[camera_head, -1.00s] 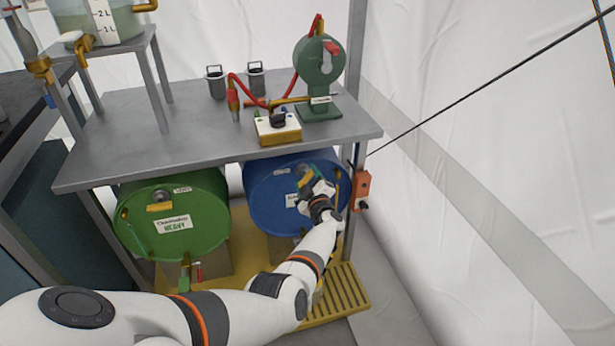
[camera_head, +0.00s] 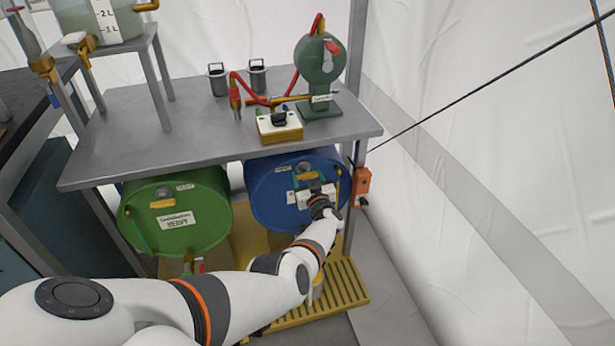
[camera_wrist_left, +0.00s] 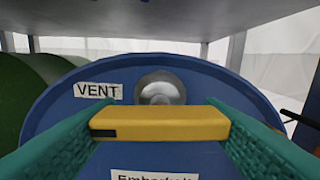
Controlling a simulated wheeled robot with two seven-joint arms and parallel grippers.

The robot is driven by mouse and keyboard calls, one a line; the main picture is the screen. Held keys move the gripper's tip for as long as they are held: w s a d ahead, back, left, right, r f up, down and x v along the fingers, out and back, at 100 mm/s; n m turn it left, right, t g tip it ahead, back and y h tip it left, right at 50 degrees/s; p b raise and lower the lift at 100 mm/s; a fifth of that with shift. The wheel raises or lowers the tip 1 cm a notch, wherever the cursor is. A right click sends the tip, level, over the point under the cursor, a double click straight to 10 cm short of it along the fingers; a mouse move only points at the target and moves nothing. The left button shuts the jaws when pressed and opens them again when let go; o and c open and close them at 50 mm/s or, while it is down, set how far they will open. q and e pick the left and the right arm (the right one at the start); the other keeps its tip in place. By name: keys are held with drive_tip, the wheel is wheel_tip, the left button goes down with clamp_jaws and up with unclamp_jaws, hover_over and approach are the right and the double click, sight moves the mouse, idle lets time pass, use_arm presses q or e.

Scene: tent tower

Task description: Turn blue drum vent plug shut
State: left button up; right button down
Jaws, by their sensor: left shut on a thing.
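The blue drum (camera_head: 268,195) lies on its side under the grey table, its round end facing me. In the left wrist view the drum's end (camera_wrist_left: 60,120) carries a VENT label (camera_wrist_left: 97,91) beside a round metal fitting (camera_wrist_left: 159,88). The yellow bar handle of the vent plug (camera_wrist_left: 160,123) lies level in front of that fitting. My left gripper (camera_head: 309,181) is at the upper part of the drum's end. Its green fingers are shut on the yellow handle, one at each end (camera_wrist_left: 160,128). My right gripper is not in view.
A green drum (camera_head: 178,232) with its own yellow vent handle (camera_head: 162,204) lies to the left. The table top (camera_head: 165,120) is close above. An orange box (camera_head: 362,181) hangs on the post at right. A yellow slatted platform (camera_head: 322,298) is below.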

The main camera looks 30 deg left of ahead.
use_arm(q)
drive_tip(key=shift+f+m, duration=0.1)
drive_tip(key=shift+m, duration=0.4)
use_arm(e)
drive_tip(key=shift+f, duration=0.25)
use_arm(q)
drive_tip(key=o, duration=1)
